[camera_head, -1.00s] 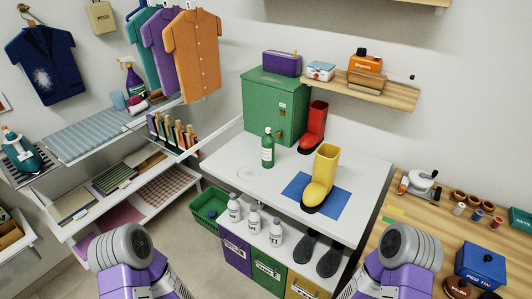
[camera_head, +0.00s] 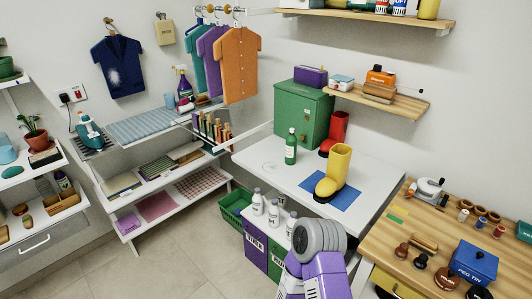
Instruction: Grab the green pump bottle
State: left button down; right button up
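A green bottle (camera_head: 291,149) with a white label and a pale top stands upright on the white table (camera_head: 262,156), in front of the green cabinet. It is small in the view, and I cannot tell whether its top is a pump. One of my purple arms with a grey joint shows at the lower middle, well in front of the bottle. Neither of my grippers is in view. Nothing touches the bottle.
A yellow boot (camera_head: 336,173) stands on a blue mat (camera_head: 341,199) right of the bottle. A red boot (camera_head: 338,130) and the green cabinet (camera_head: 297,108) are behind. Several white bottles (camera_head: 257,201) stand below the table's front edge. Floor at left is clear.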

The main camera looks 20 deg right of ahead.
aim_at(291, 141)
jog(key=u, duration=0.15)
jog(key=i, duration=0.85)
jog(key=z, duration=0.25)
